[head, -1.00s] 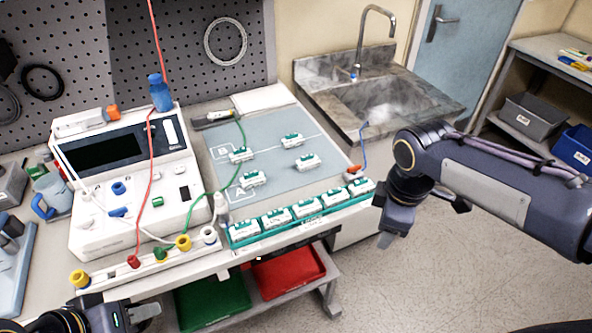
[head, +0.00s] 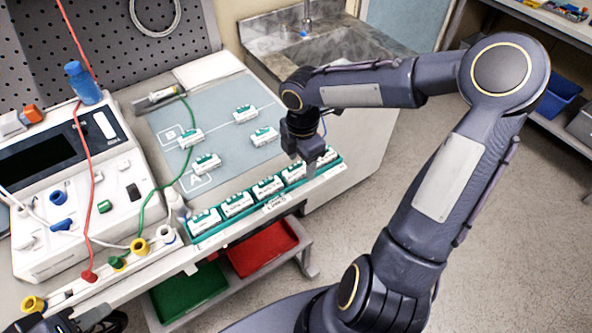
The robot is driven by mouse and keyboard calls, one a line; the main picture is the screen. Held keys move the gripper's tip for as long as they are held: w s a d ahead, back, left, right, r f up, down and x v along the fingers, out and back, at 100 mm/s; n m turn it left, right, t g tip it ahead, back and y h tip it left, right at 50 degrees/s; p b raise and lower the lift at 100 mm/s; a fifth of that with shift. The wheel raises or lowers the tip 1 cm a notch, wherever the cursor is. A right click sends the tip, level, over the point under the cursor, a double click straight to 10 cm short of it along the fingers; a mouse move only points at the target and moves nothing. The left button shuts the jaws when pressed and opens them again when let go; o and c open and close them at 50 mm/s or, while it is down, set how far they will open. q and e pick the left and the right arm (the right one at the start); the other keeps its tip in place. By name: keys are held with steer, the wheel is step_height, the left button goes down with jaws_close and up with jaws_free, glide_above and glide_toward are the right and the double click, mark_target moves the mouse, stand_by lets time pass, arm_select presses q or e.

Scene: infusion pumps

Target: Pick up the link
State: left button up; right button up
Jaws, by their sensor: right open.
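Several white and green link modules sit in a green rack (head: 192,238) along the table's front edge; one link module (head: 267,187) is in the middle of the row. More white and green modules lie on the grey mat, one of them a module (head: 264,136) at its right. My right gripper (head: 310,165) is open, pointing down over the right end of the rack, and hides part of the modules there. I cannot tell whether it touches one. My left gripper (head: 88,320) is partly in view at the bottom left, cut off by the frame edge.
The mat (head: 225,160) has marked areas A and B. Red (head: 262,248) and green (head: 188,290) trays sit below. A sink (head: 330,45) is behind.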

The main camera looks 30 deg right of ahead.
steer(key=shift+f, duration=0.15)
steer(key=c, duration=1.1)
